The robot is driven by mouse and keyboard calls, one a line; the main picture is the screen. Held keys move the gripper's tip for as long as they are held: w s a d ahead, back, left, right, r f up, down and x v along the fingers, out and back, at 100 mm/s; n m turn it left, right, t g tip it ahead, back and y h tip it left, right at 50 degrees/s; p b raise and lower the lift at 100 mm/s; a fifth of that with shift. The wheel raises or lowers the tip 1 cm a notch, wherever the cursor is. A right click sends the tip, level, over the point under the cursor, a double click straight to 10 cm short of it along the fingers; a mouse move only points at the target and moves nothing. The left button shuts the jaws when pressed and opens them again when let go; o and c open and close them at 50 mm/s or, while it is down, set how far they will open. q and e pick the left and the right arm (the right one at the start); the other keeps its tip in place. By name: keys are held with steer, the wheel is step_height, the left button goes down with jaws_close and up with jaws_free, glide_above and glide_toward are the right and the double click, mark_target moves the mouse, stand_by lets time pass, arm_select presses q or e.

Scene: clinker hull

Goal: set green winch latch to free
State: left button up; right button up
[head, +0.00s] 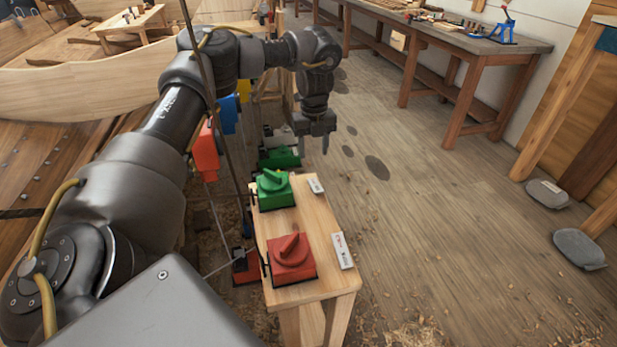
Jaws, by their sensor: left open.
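The green winch latch (273,189) is a square green block with a raised knob, on the far part of a light wooden stand (318,262). A small white label (316,186) lies to its right; its text is too small to read. My left gripper (315,148) hangs fingers down beyond the green latch and to its right, apart from it. It is open, with nothing seen between the fingers. My right gripper is not in view.
A red latch (291,258) with its own label (342,251) sits nearer on the stand. Red (206,152) and blue (229,114) blocks hang left of it by thin lines. A workbench (470,50) stands at the back right. The floor right of the stand is mostly clear.

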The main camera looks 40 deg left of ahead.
mark_target(313, 181)
arm_select(q)
step_height(313, 181, down, 11)
steer(key=shift+r, duration=0.1)
stand_by(0.5)
